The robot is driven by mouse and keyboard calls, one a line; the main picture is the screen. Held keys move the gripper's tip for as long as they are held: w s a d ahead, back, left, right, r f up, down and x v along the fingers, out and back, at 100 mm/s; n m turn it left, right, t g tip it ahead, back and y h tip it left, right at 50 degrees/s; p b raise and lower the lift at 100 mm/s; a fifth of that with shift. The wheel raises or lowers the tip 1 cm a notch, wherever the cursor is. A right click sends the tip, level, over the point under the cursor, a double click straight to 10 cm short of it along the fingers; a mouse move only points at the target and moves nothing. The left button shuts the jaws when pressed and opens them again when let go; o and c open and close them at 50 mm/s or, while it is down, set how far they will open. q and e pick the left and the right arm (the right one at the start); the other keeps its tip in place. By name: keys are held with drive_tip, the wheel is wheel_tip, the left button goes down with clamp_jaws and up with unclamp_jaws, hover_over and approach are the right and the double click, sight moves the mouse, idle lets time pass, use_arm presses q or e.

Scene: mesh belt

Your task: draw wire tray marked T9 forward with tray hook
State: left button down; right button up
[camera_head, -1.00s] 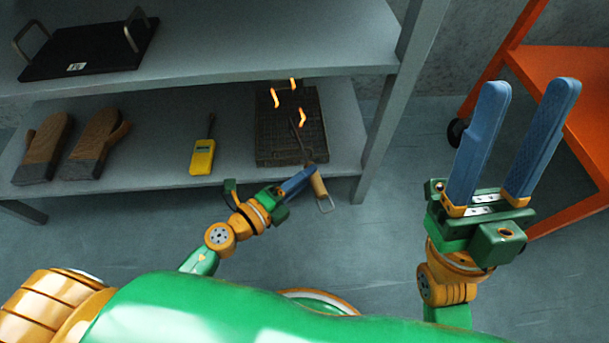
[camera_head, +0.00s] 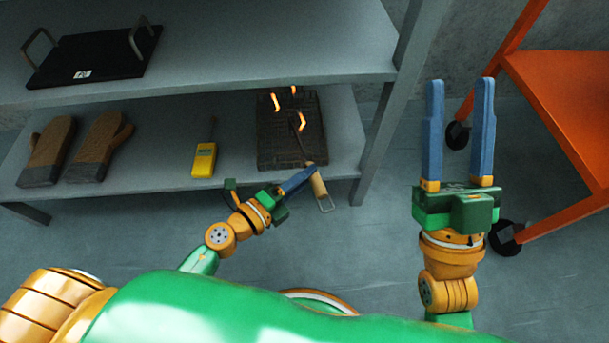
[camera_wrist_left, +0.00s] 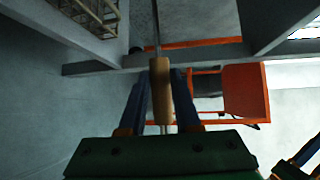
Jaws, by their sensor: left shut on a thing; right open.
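A dark wire tray (camera_head: 277,149) lies near the right end of the lower shelf, with a few glowing orange pieces on it. I cannot read a T9 mark. The tray hook has a wooden handle (camera_head: 319,187) with a wire loop at its near end. Its thin metal rod reaches over the tray; whether its tip catches the mesh I cannot tell. My left gripper (camera_head: 308,178) is shut on the handle, in front of the shelf edge. The handle (camera_wrist_left: 161,88) also shows between its fingers in the left wrist view. My right gripper (camera_head: 459,130) is open and empty, right of the shelf post.
A yellow handheld device (camera_head: 204,160) and two brown mitts (camera_head: 48,152) lie left on the lower shelf (camera_head: 232,140). A black handled tray (camera_head: 95,57) sits on the upper shelf. A grey post (camera_head: 384,130) stands right of the wire tray. An orange cart (camera_head: 565,100) stands at right.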

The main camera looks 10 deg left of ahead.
use_arm(q)
drive_tip(key=shift+r+p, duration=1.85)
drive_tip(key=shift+p, duration=0.05)
use_arm(e)
drive_tip(key=w+d+f+m+g+h, duration=0.1)
drive_tip(key=f+g+h, duration=0.2)
drive_tip(key=f+g, duration=0.3)
drive_tip(key=w+d+f+g+h, duration=0.1)
drive_tip(key=f+g, duration=0.6)
drive_tip(key=f, duration=0.8)
drive_tip(key=shift+w+d+f+m+h, duration=0.15)
drive_tip(key=shift+w+f+m+h, duration=0.35)
drive_tip(key=shift+h, duration=0.5)
use_arm(q)
drive_tip(key=shift+s, duration=0.1)
use_arm(e)
drive_tip(key=shift+r, duration=0.15)
use_arm(q)
drive_tip(key=s+d+b, duration=0.3)
drive_tip(key=s, duration=0.8)
drive_tip(key=shift+s+d, duration=0.15)
use_arm(e)
wheel_tip(320, 180, down, 3)
drive_tip(key=shift+f, duration=0.2)
use_arm(q)
drive_tip(key=shift+s, duration=0.1)
